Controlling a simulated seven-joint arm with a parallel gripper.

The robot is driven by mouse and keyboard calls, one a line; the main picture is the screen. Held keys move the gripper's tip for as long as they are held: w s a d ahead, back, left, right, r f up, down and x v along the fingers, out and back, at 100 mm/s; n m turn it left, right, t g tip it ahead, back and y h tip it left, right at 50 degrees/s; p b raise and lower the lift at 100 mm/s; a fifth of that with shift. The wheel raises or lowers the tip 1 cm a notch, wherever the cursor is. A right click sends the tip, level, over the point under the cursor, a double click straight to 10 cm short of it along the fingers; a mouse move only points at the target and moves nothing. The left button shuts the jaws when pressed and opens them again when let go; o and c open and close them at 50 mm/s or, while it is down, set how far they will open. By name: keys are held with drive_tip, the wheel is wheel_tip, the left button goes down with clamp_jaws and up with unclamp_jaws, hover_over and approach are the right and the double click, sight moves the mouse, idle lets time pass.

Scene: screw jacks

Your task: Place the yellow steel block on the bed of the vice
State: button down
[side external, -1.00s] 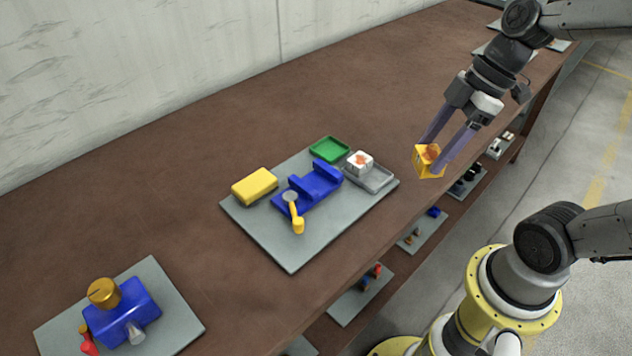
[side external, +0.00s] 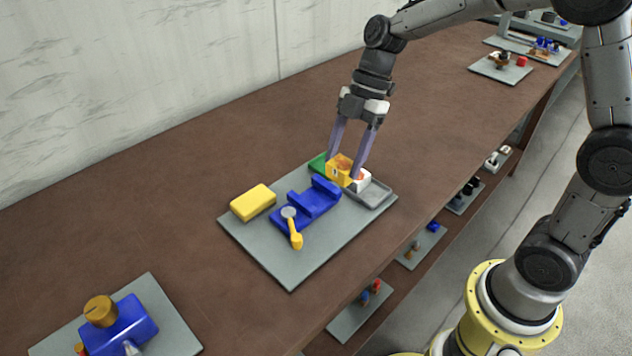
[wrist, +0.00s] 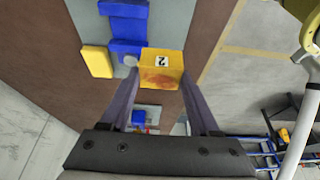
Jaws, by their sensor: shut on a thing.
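A yellow block (side external: 339,169) with an orange patch is held between the fingertips of my gripper (side external: 344,166). In the wrist view the held block (wrist: 162,66) shows a white label with a 2. The blue vice (side external: 306,207) stands on a grey plate, with a raised jaw at its far end and a yellow handle (side external: 295,235) at its near end. My gripper is beyond the vice's far end, near the green tray, with the block apparently above the plate. In the wrist view the vice (wrist: 127,22) is partly out of frame.
A plain yellow slab (side external: 253,202) lies left of the vice. The green tray (side external: 317,164) is partly hidden behind my finger. A white block (side external: 361,181) sits in a grey tray (side external: 378,195), close to my right finger. Another blue device (side external: 120,325) stands at lower left.

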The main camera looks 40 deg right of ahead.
drive_tip(key=w+f, duration=0.4)
drive_tip(key=w+a+f, duration=0.1)
drive_tip(key=w+f, duration=0.1)
drive_tip(key=shift+w+f, duration=0.3)
drive_tip(key=shift+f, duration=1.5)
drive_tip(key=shift+f, duration=0.1)
drive_tip(key=shift+c, duration=0.6)
unclamp_jaws()
drive_tip(key=shift+s+f, duration=0.1)
